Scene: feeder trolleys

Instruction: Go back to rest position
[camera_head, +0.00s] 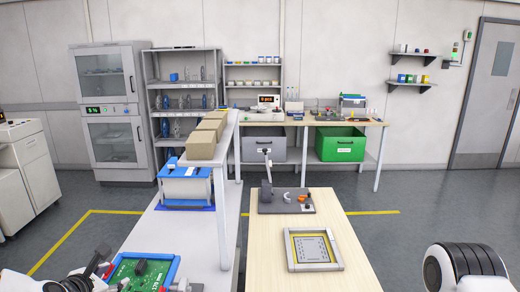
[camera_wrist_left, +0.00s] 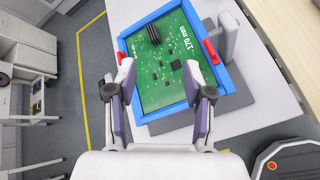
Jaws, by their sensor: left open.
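My left gripper (camera_head: 98,268) is at the lower left of the head view, by the near end of the white bench. In the left wrist view my left gripper (camera_wrist_left: 167,88) is open, with its two fingers apart and nothing between them. Beyond the fingers lies a green circuit board (camera_wrist_left: 160,62) in a blue frame (camera_wrist_left: 233,75), marked 170 mm. The board (camera_head: 145,272) also shows at the bottom of the head view. Whether the fingers touch the frame I cannot tell. My right gripper is not in view; only part of my right arm shows at lower right.
A wooden table (camera_head: 270,235) holds a grey plate fixture (camera_head: 287,201) and a framed square panel (camera_head: 314,250). Cardboard boxes (camera_head: 205,135) stand on a raised shelf above the white bench (camera_head: 175,235). A green crate (camera_head: 340,144) sits under the back bench. Grey floor is open at right.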

